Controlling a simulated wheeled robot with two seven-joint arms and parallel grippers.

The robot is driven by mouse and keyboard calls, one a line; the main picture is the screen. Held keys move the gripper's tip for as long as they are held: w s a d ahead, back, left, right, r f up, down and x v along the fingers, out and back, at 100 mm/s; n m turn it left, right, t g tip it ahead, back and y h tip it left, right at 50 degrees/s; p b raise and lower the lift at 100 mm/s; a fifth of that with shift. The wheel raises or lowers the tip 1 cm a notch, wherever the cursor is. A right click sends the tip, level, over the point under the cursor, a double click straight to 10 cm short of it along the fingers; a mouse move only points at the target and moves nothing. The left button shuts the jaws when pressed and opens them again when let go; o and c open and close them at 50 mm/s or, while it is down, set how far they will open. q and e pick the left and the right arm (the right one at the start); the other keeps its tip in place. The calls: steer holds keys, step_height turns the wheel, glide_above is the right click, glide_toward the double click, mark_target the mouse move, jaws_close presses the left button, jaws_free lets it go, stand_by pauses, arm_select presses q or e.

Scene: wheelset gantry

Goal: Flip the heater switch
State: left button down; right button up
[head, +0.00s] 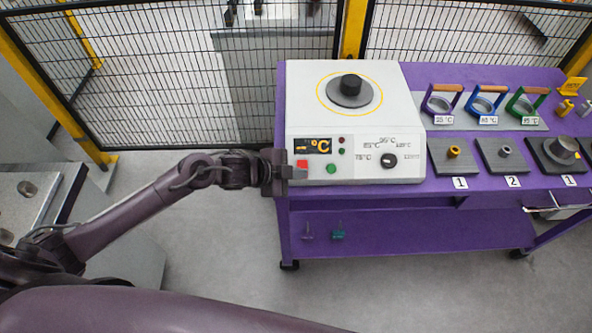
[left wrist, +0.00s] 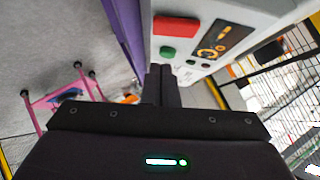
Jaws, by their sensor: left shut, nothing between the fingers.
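The white heater box (head: 415,120) stands at the left end of the purple cart, with a round dark plate and knob on top. My left gripper (head: 292,173) is shut and empty at the panel's left end, close to the red switch. In the left wrist view, the shut fingertips (left wrist: 161,72) point at the panel, near the green button (left wrist: 168,52) and red switch (left wrist: 176,27). I cannot tell whether they touch.
The purple cart (head: 420,225) carries coloured-frame rings (head: 440,104) and numbered dark plates (head: 453,155) to the right of the heater. A black mesh fence (head: 210,70) with yellow posts stands behind. The floor in front of the cart is clear.

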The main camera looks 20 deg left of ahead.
arm_select(q)
steer(key=shift+w+a+f, duration=0.25)
steer(key=shift+w+f, duration=0.2)
steer(key=shift+f, duration=0.3)
steer(key=shift+w+a+f, duration=0.2)
steer(key=shift+w+f, duration=0.2)
steer(key=shift+f, duration=0.3)
steer(key=shift+f+b, duration=0.5)
steer(key=shift+r+t, duration=0.25)
steer(key=shift+t, duration=0.05)
steer(key=shift+w+r+p, duration=0.1)
steer(key=shift+r+p, duration=0.7)
steer(key=shift+p, duration=0.1)
